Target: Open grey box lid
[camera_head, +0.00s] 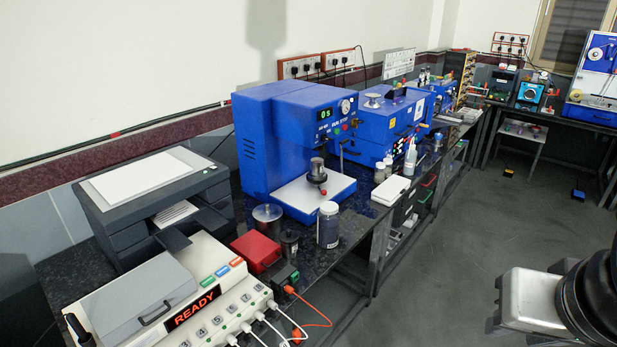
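A beige device (208,272) with a lit red READY display stands at the front left of the bench. A grey box-like lid (135,292) with a dark handle (155,313) on its front side covers the device's left part. The lid looks shut. Part of my own arm (535,300) shows at the lower right, over the floor and well apart from the lid.
A dark grey printer (110,222) stands right behind the device. A red box (256,252), metal cans and a white-lidded jar (328,225) stand to its right. White and orange cables (310,322) hang at its front. Blue machines (270,140) line the bench. The floor (430,265) is open.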

